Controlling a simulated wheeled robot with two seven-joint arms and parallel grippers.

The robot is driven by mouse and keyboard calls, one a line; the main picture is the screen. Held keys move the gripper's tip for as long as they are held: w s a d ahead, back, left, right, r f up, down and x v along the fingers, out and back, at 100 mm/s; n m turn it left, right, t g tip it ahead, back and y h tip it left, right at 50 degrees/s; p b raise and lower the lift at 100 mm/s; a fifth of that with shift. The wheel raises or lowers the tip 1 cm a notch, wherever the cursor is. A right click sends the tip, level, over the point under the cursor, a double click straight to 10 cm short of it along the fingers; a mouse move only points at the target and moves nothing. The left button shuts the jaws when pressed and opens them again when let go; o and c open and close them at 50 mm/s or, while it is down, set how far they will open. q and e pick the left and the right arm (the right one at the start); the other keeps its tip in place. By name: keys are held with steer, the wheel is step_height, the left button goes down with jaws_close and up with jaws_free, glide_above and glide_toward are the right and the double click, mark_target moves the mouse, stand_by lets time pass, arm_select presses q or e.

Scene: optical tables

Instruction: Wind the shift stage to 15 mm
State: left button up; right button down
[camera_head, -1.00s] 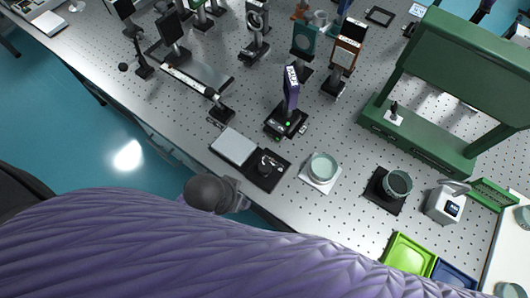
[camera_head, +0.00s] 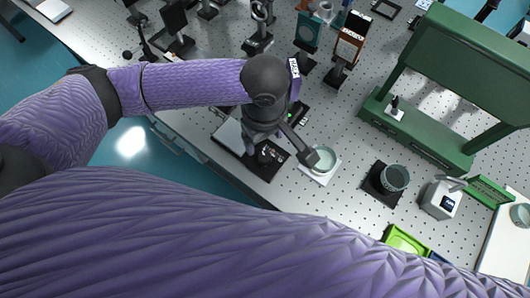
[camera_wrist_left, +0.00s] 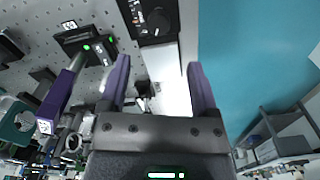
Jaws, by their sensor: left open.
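A black plate with a round knob (camera_head: 268,158) lies near the table's front edge, beside a white plate (camera_head: 228,136). Both also show ahead of the fingers in the left wrist view, where the knob (camera_wrist_left: 158,20) has white marks around it. No readable millimetre value shows, and I cannot tell for certain which device is the shift stage. My left gripper (camera_head: 282,156) is open and empty above the knob plate, partly covering it. Its two purple fingers stand wide apart in the left wrist view (camera_wrist_left: 160,75). My right gripper is not in view.
A purple-framed upright device (camera_head: 295,80) stands just behind my left wrist. A pale round dish (camera_head: 322,160) is close right of the left gripper.

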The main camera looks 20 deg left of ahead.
mark_target(265, 157)
arm_select(q)
step_height(265, 157, down, 9)
steer(key=b, duration=0.3)
steer(key=shift+d, duration=0.1)
jaws_close()
